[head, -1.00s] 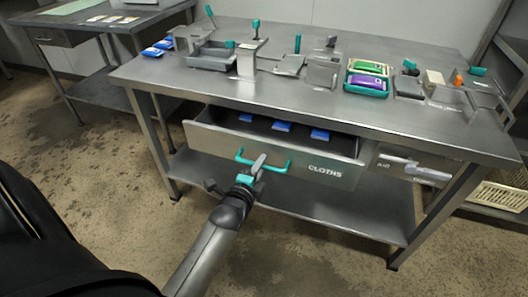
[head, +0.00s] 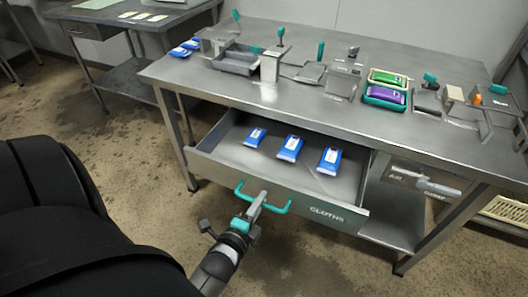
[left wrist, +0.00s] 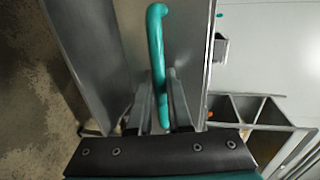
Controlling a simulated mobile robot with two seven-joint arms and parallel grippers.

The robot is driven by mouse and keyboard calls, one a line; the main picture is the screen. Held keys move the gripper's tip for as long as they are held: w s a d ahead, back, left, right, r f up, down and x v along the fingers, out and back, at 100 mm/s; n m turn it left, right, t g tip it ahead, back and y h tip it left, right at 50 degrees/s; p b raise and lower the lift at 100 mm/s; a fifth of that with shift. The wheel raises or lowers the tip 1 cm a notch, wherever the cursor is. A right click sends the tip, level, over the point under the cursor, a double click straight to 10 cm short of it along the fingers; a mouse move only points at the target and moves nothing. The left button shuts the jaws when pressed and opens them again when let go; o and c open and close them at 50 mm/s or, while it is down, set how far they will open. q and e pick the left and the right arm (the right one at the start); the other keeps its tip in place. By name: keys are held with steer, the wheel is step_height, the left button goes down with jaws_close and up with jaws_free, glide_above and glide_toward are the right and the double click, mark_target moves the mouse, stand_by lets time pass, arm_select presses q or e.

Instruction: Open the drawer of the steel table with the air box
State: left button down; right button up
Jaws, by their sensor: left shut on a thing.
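The drawer (head: 215,172) of the steel table (head: 300,108) is pulled well out, its front marked "CLOTHS". Blue packets (head: 290,148) lie on its floor. My left gripper (head: 258,205) is shut on the teal drawer handle (head: 280,210). In the left wrist view, the fingers (left wrist: 160,105) stand on both sides of the handle bar (left wrist: 155,45). My right gripper is not in view.
The tabletop holds a grey tray (head: 237,68), metal fixtures with teal handles, and green and purple packs (head: 385,96) in a teal holder. A second table (head: 120,38) stands at the back left. Stained floor is open in front of the drawer.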

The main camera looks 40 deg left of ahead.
arm_select(q)
steer(key=shift+s+d, duration=0.15)
steer(key=shift+s, duration=0.25)
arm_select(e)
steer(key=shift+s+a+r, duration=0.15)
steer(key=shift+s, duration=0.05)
arm_select(q)
steer(key=c, duration=0.9)
jaws_free()
steer(key=shift+o, duration=0.2)
steer(key=shift+s, duration=0.1)
steer(key=p+v, duration=0.2)
steer(key=v, duration=0.5)
steer(key=shift+s, duration=0.15)
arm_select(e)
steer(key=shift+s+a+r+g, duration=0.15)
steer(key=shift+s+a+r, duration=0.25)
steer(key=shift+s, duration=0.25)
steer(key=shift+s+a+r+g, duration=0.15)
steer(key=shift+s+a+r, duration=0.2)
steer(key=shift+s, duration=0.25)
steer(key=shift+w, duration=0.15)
